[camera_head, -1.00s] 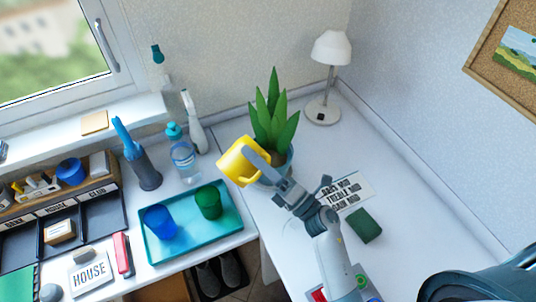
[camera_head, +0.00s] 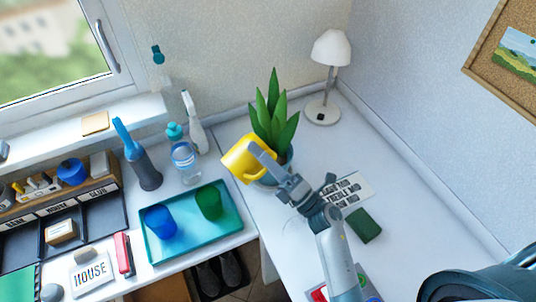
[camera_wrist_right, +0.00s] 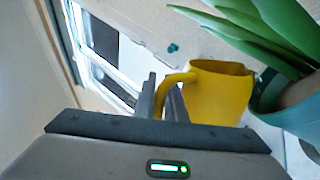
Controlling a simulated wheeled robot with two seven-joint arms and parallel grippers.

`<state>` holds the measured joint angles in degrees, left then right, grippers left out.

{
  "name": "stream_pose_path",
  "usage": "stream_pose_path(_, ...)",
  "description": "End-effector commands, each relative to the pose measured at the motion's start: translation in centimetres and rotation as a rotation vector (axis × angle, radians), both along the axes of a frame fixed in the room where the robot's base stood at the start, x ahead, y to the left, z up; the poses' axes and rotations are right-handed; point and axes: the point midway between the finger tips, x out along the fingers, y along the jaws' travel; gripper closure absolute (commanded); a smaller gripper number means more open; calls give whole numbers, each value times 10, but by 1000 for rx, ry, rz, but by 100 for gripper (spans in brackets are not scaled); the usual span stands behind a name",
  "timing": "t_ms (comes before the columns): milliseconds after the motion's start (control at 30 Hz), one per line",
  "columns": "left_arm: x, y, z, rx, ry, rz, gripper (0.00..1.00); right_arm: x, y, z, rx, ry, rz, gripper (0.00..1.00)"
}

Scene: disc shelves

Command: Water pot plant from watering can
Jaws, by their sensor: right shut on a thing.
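The yellow watering can (camera_head: 240,158) is held up beside the pot plant (camera_head: 272,118), on its left. The can is tilted in the head view and overlaps the left side of the pot. My right gripper (camera_head: 262,158) is shut on the can's handle; the right wrist view shows the fingers at the handle (camera_wrist_right: 172,84) and the can's body (camera_wrist_right: 218,92). The plant has long green leaves and stands in a blue-grey pot (camera_wrist_right: 296,108), close to the can's right. Any water is not visible. My left gripper is not in view.
A white lamp (camera_head: 326,75) stands behind the plant. A teal tray (camera_head: 190,248) with blue and green cups, a spray bottle (camera_head: 194,122) and a water bottle (camera_head: 184,158) are to the left. A dark green block (camera_head: 364,226) lies right of my arm.

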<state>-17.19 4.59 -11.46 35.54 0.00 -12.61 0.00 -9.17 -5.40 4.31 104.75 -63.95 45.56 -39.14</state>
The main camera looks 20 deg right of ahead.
Motion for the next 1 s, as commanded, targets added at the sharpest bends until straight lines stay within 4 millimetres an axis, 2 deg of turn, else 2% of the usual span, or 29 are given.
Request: stream_pose_path(1000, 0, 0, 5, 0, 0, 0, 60, 2, -5, 5, 46, 11, 1, 100)
